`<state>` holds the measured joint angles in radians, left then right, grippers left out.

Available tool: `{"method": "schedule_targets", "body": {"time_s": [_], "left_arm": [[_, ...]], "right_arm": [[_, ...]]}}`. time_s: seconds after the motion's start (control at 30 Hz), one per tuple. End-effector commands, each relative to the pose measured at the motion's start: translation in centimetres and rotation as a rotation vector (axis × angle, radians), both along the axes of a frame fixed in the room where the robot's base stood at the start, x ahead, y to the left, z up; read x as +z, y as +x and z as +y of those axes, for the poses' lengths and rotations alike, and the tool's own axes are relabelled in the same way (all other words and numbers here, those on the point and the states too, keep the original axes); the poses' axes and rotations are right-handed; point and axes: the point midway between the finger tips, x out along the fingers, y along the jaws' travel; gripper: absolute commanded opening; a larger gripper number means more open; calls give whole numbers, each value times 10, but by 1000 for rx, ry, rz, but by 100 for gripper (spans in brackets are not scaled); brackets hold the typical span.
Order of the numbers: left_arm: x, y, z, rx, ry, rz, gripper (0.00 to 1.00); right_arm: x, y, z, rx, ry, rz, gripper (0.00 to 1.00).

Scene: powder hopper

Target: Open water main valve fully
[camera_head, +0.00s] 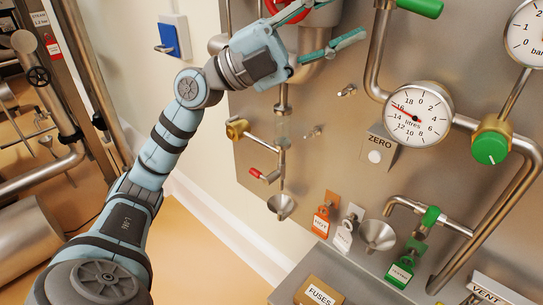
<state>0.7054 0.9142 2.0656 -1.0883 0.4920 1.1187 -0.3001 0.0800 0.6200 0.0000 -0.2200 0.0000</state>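My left gripper (336,22) is at the top centre, in front of the steel panel, with its two teal fingers spread apart and nothing between them that I can see. A red handwheel (322,12) shows behind the fingers on a wide pipe, partly cut off by the top edge. I cannot tell whether the fingers touch it. No label that I can read marks the water main valve. Other valve handles in view are a green lever (420,7) at the top, a round green knob (490,149) and a small green handle (432,216). My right gripper is not in view.
A litres dial (418,115) and a bar gauge (528,35) are on the panel (330,160). Small funnels (376,235) and hanging tags (322,221) sit lower down. A blue switch (175,38) is on the wall. Pipes stand at the left.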

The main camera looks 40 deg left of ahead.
Motion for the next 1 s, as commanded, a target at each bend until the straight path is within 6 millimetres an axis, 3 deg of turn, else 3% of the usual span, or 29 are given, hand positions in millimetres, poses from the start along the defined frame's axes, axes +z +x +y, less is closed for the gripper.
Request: {"method": "schedule_targets", "body": {"time_s": [0.13,0.37,0.5,0.77,1.0], "left_arm": [[-23,15,18,14,-344,47,40],[-64,36,52,132,-620,157,40],[-107,49,75,243,-770,268,40],[-179,59,101,419,-924,450,40],[-252,55,116,586,-1016,640,40]], "right_arm": [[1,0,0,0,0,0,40],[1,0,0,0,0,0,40],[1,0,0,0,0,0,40],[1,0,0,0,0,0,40],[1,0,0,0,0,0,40]]}}
